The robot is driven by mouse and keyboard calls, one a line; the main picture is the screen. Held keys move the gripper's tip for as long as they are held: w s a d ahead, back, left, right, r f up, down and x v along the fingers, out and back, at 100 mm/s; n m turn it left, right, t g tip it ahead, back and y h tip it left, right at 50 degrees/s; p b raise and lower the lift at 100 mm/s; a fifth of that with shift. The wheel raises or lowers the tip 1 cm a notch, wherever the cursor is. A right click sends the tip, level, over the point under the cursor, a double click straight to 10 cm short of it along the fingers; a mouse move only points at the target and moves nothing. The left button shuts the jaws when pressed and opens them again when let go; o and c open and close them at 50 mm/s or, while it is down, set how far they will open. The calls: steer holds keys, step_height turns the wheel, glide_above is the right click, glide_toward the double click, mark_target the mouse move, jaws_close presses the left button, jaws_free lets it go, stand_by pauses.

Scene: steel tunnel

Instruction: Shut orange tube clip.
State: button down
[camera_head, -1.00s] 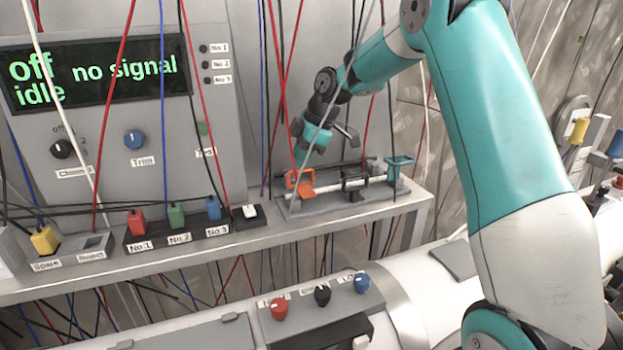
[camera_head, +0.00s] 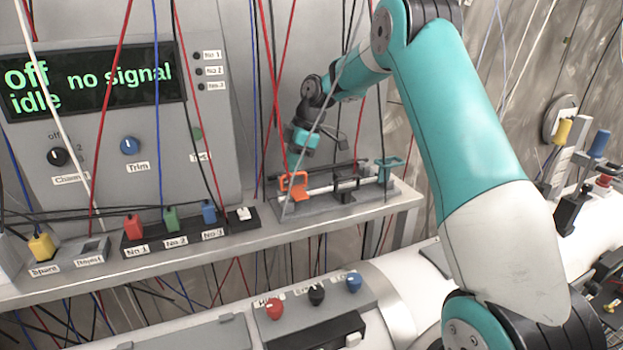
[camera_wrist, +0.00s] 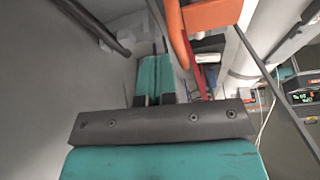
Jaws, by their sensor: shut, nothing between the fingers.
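The orange tube clip (camera_head: 293,186) is at the left end of a rack on the shelf, with its orange loop standing up above the pale tube (camera_head: 322,187). In the wrist view the orange clip (camera_wrist: 212,14) is large and close, at the top right of my fingers. My gripper (camera_wrist: 154,65) has its two teal fingers together with nothing between them. In the head view my gripper (camera_head: 298,150) hangs just above the orange clip, apart from it as far as I can tell. The fingertips are small there, and a thin grey cable crosses in front.
A black clip (camera_head: 346,188) and a teal clip (camera_head: 388,171) stand farther right on the same rack. Red, blue and black cables hang around my gripper. The display panel (camera_head: 95,80) stands at the left, with coloured plugs (camera_head: 170,220) on the shelf below it.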

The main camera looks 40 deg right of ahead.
steer(key=p+v, duration=0.6)
steer(key=v, duration=1.2)
steer(key=shift+r, duration=0.45)
steer(key=shift+a, duration=0.1)
